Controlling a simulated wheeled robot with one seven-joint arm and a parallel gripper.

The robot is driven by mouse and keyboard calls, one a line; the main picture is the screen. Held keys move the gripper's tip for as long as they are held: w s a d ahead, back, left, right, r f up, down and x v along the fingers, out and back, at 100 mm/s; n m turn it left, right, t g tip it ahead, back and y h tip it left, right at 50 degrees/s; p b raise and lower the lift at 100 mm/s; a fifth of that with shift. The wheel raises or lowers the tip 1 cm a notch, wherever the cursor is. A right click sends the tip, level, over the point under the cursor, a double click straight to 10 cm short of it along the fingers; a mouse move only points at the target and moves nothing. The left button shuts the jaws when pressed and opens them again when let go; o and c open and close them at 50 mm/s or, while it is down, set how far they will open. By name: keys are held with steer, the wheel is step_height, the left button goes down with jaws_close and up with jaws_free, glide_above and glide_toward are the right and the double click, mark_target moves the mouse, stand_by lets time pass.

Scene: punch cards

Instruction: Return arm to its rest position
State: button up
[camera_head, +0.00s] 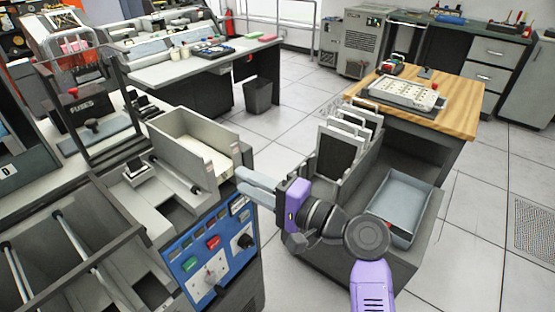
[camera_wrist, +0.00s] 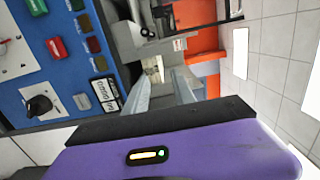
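My gripper (camera_head: 240,180) is in the middle of the head view, with its purple body and two pale grey fingers pointing left. The fingers sit beside the right edge of a grey machine (camera_head: 190,148), above and to the right of its blue control panel (camera_head: 210,252). In the wrist view, my gripper (camera_wrist: 160,85) shows its two fingers apart with nothing between them. The blue panel (camera_wrist: 15,95) is on the left there, with a black knob and coloured buttons. My arm is extended forward.
A rack of upright grey plates (camera_head: 345,140) and a grey tray (camera_head: 400,203) stand close to my arm on the right. A wooden-topped table (camera_head: 460,92) is behind them. A waste bin (camera_head: 258,97) stands farther back. The tiled floor (camera_head: 310,85) between is clear.

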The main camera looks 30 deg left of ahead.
steer(key=w+d+f+m+t+h, duration=0.1)
steer(key=w+d+f+t+h, duration=0.15)
steer(key=w+d+t, duration=0.6)
steer(key=s+d+f+t+h, duration=0.2)
steer(key=d+t, duration=0.1)
steer(key=d, duration=0.3)
steer(key=s+d+f+m+t+h, duration=0.1)
steer(key=s+d+f+t+h, duration=0.1)
steer(key=d, duration=0.5)
steer(key=s+d+f+t+h, duration=0.2)
steer(key=s+d+t+h, duration=0.1)
steer(key=d, duration=0.3)
steer(key=s+d+n+t+h+p, duration=0.15)
steer(key=s+d+h, duration=0.35)
steer(key=s+d, duration=0.85)
steer(key=s+d+g+h, duration=0.1)
steer(key=s+d, duration=0.1)
steer(key=s, duration=0.4)
steer(key=s+d+g+h, duration=0.1)
steer(key=s+d, duration=0.2)
steer(key=s, duration=0.3)
steer(key=s+d+g+h+p, duration=0.1)
steer(key=s+d, duration=0.2)
steer(key=s, duration=0.3)
steer(key=shift+d+r, duration=0.2)
steer(key=shift+r, duration=0.25)
